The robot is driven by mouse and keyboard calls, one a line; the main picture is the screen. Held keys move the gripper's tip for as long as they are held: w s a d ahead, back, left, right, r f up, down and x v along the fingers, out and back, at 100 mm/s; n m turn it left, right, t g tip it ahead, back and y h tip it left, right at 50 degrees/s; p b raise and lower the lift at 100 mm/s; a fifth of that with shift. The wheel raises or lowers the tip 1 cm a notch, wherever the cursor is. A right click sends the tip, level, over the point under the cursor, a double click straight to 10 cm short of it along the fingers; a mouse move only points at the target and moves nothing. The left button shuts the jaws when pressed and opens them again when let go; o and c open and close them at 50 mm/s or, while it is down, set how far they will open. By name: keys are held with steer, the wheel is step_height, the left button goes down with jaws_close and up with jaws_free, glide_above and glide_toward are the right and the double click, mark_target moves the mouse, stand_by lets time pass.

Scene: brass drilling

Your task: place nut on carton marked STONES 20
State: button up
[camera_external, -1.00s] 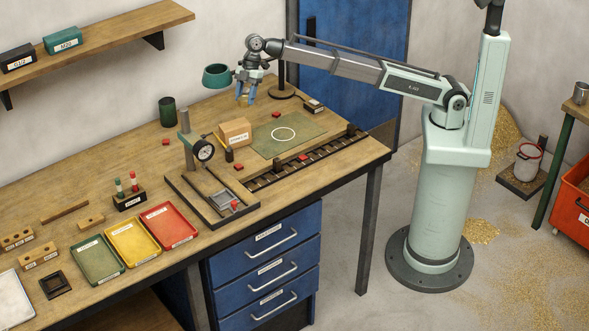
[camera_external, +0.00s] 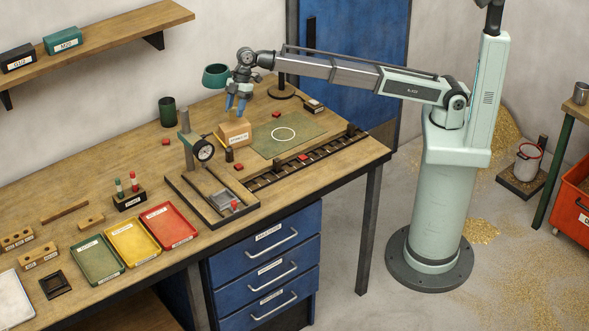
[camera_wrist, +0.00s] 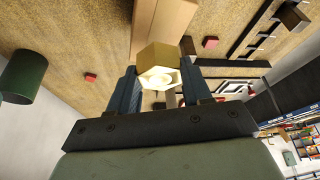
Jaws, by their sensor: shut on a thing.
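A brass-coloured hexagonal nut (camera_wrist: 157,60) with a pale hole sits between the two blue fingers of my gripper (camera_wrist: 160,82) in the wrist view. The tan carton (camera_external: 235,133), with a white label on its front, stands on the bench beside the green mat. My gripper (camera_external: 237,104) points down just above the carton in the external view, shut on the nut. In the wrist view the carton (camera_wrist: 163,18) lies beyond the nut. The nut is too small to make out in the external view, and the label is too small to read surely.
A green lamp shade (camera_external: 216,76) is close to the left of my gripper. A dial gauge stand (camera_external: 204,151) and a small dark cylinder (camera_external: 229,155) stand in front of the carton. The green mat (camera_external: 300,128) to the right is mostly clear.

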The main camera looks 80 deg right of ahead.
mark_target(236, 108)
steer(key=shift+f, duration=1.55)
steer(key=o, duration=1.4)
steer(key=shift+f, duration=0.15)
steer(key=v, duration=1.2)
